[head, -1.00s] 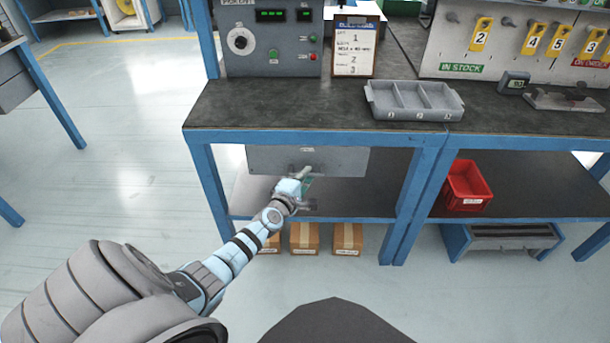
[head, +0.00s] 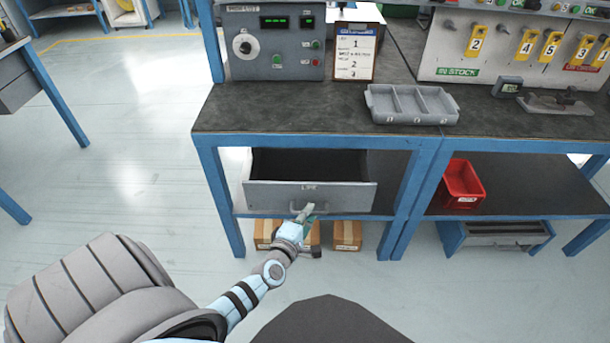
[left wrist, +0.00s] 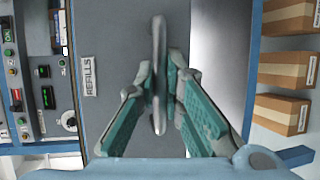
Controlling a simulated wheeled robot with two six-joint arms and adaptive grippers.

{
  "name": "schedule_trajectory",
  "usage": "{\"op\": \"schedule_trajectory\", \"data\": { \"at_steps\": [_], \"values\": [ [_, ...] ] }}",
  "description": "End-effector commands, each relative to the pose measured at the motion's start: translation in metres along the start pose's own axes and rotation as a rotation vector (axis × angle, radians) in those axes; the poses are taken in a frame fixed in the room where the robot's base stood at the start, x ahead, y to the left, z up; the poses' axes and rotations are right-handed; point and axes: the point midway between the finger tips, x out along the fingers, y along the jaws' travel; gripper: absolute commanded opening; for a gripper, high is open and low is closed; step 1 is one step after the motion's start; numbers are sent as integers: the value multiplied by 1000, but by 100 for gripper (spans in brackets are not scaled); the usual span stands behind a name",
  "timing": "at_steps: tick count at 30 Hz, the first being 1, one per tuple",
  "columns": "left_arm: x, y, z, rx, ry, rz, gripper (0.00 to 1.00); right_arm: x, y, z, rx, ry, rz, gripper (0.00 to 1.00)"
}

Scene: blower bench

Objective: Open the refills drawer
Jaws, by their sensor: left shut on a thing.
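The refills drawer (head: 270,196) is a grey drawer under the left part of the bench. It is pulled out, and its dark inside shows above the front panel. In the left wrist view its front (left wrist: 112,60) bears a label reading REFILLS, turned sideways. My left gripper (head: 305,212) is at the drawer's front. Its green-padded fingers (left wrist: 160,88) are shut on the bar handle (left wrist: 159,45), one on each side. My right gripper is not in view.
The bench top (head: 290,110) carries a control box, a clipboard and a grey divided tray (head: 410,106). A red bin (head: 462,184) sits on the lower shelf to the right. Cardboard boxes (head: 347,235) stand below the drawer. The floor at left is clear.

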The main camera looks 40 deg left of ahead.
Motion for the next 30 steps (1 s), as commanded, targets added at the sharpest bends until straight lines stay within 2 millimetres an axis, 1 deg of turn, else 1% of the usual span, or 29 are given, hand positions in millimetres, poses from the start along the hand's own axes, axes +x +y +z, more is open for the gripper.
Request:
{"op": "schedule_trajectory", "data": {
  "at_steps": [1, 3, 7, 12, 20, 21, 24, 30],
  "values": [
    [-9, 0, 4, -5, -2, -1, 0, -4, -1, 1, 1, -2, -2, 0],
    [-20, -2, 7, -7, 1, 0, 0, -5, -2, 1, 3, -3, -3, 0],
    [-32, -5, 10, -7, 4, 2, 0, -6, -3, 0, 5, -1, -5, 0],
    [-38, -7, 12, -6, 5, 2, 0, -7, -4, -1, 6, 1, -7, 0],
    [-38, -7, 12, -6, 5, 3, 0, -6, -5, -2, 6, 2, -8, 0],
    [-37, -7, 12, -6, 5, 3, 15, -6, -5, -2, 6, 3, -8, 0],
    [-37, -7, 13, -5, 4, 3, 30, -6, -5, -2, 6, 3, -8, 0],
    [-37, -7, 13, -5, 3, 2, 30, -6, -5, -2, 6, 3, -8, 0]
  ]
}}
